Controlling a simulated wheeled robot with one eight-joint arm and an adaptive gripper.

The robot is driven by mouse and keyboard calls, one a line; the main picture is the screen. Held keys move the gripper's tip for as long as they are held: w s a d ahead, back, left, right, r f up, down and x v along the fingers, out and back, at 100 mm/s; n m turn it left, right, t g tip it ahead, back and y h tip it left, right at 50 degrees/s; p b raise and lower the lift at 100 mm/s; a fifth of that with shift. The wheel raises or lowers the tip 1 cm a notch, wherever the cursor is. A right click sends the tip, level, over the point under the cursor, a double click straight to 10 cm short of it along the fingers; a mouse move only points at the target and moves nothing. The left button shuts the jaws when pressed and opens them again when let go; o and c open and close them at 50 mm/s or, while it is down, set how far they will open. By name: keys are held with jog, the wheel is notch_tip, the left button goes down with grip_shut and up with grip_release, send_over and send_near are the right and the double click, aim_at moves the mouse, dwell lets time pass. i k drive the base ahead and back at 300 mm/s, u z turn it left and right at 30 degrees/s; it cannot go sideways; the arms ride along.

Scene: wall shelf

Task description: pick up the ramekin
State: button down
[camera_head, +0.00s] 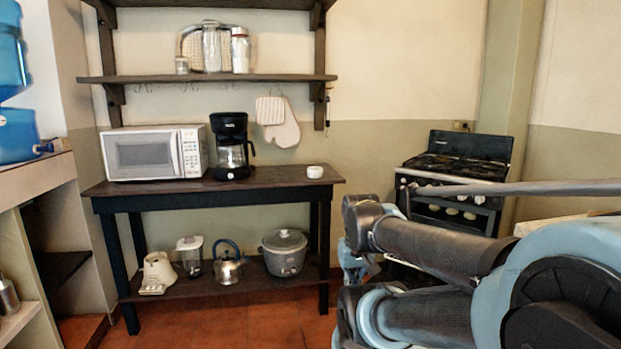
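The ramekin (315,171) is a small white round dish. It stands upright on the dark wooden table top, close to the right end, with bare wood around it. My arm comes in from the right side of the picture, in front of the stove and right of the table. My gripper's fingers cannot be made out; the end of the arm is hidden behind my own dark arm links. Nothing of mine touches the ramekin.
On the dark table (265,180) stand a white microwave (155,152) and a black coffee maker (231,146), left of the ramekin. Oven mitts (282,127) hang behind it. Wall shelves (208,78) are above. A pot (285,252) and kettle (228,265) sit below. A stove (456,165) stands right.

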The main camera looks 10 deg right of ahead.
aim_at(314, 172)
jog(key=u, duration=1.95)
jog(key=i, duration=1.6)
jog(key=z, duration=2.85)
